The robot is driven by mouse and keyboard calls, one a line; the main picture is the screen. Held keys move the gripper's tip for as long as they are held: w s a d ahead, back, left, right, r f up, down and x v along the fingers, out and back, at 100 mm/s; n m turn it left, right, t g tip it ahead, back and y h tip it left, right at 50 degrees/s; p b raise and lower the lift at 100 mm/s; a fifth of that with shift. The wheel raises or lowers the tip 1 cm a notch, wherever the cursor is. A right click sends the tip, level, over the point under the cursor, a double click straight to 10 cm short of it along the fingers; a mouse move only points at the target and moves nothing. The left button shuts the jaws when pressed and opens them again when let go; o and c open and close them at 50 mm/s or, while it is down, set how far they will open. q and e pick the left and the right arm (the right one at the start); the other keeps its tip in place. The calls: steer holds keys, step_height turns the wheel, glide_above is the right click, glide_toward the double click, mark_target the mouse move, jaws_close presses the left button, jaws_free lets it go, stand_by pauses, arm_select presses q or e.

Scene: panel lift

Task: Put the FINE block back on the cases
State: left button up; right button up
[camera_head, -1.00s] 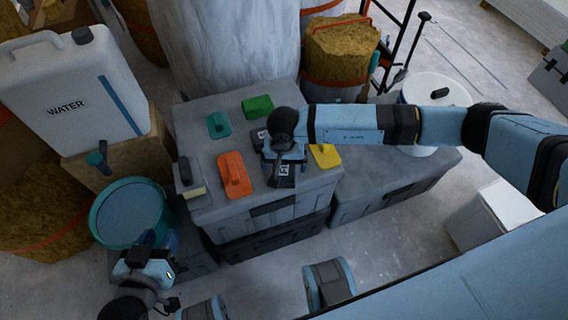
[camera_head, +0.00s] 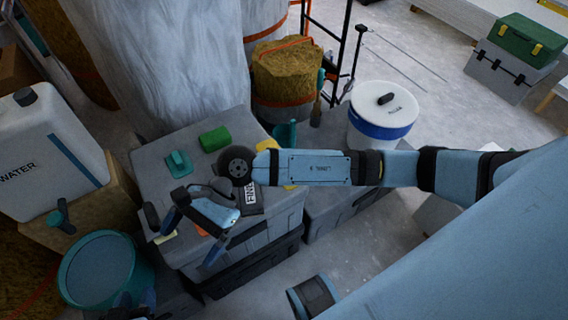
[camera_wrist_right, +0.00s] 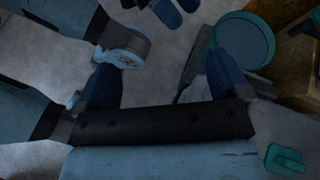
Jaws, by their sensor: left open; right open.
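The FINE block (camera_head: 251,198), dark with a white label, appears to lie on top of the grey cases (camera_head: 278,216), near the front edge, partly behind my right arm. My right gripper (camera_head: 189,238) is open and empty, left of the FINE block and above the front left of the case top. In the right wrist view its two dark blue fingers (camera_wrist_right: 163,82) stand apart with nothing between them. My left gripper (camera_head: 135,303) is low at the bottom left of the head view, only partly seen, apart from the cases.
A teal bucket (camera_head: 98,268) and water canister (camera_head: 45,150) stand left. A white bucket (camera_head: 384,112) stands right.

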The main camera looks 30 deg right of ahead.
step_height(320, 180, up, 10)
steer(key=w+m+t+y, duration=0.1)
steer(key=m+t+y, duration=0.8)
steer(key=m, duration=0.9)
steer(key=w+d+f+m+t+h, duration=0.1)
steer(key=w+d+m+t+h, duration=0.35)
steer(key=m+t, duration=0.95)
arm_select(q)
steer(key=shift+r, duration=0.1)
arm_select(e)
steer(key=s+d+f+m+g+h, duration=0.3)
steer(key=d+f+m, duration=0.4)
steer(key=m, duration=0.6)
steer(key=s+d+f+m+g+h, duration=0.3)
steer(key=s+d+f+m+h, duration=0.2)
steer(key=m, duration=0.8)
steer(key=d+f+h, duration=0.3)
steer(key=f, duration=0.2)
steer(key=shift+r+h, duration=0.1)
steer(key=shift+h, duration=0.15)
